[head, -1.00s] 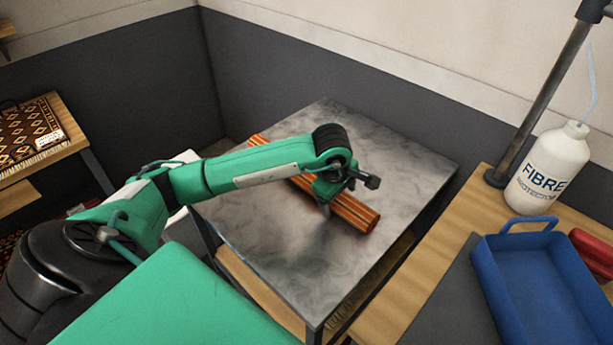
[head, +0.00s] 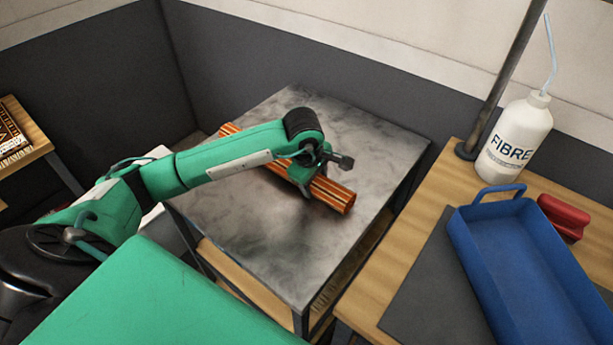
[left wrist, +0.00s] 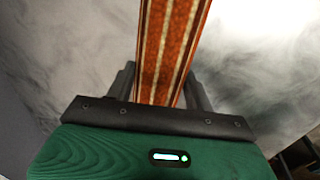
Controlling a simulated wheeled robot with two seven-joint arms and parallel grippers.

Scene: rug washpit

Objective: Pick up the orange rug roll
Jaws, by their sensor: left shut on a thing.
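The orange rug roll (head: 332,194) is long, with light and dark stripes along its length. It lies at a slant over the grey metal-topped table (head: 270,235); I cannot tell whether it touches the top or is slightly raised. My left gripper (head: 306,190) is shut on the roll, nearer its right end. The green arm hides much of the middle of the roll. In the left wrist view the roll (left wrist: 172,45) runs between the two dark fingers (left wrist: 160,90), with the metal top on both sides. My right gripper is not in view.
A wooden bench (head: 388,268) on the right holds a white FIBRE bottle (head: 513,140), a blue tray (head: 520,265), a red object (head: 563,217) and a dark mat (head: 435,290). A dark post (head: 505,85) rises there. Dark-and-pale walls stand behind the table. A wooden shelf (head: 40,150) is far left.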

